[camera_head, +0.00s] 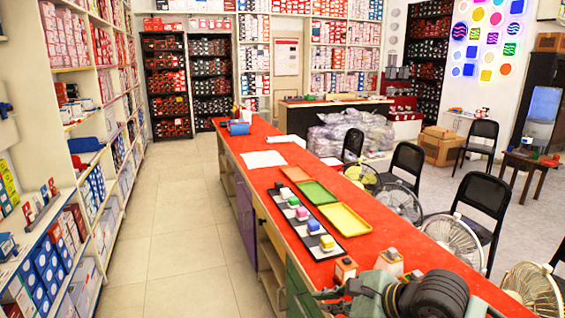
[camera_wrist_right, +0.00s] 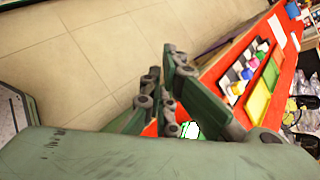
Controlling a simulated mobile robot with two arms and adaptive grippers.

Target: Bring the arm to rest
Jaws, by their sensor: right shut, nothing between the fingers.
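My right arm comes in at the bottom right of the head view, low over the near end of the red counter (camera_head: 262,182). Its green right gripper (camera_head: 322,294) points left near the counter's left edge. In the wrist view the right gripper (camera_wrist_right: 160,68) shows its fingers close together, with nothing held between them. Two small white-and-orange items, a left one (camera_head: 345,268) and a right one (camera_head: 389,261), stand on the counter just behind the arm. My left gripper is not in view.
A black tray (camera_head: 325,257) with several small colour-topped blocks lies on the counter, beside a green tray (camera_head: 314,192) and a yellow tray (camera_head: 345,219). Fans and black chairs (camera_head: 481,192) stand to the right. The tiled aisle (camera_head: 180,220) at left is clear beside the shelves.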

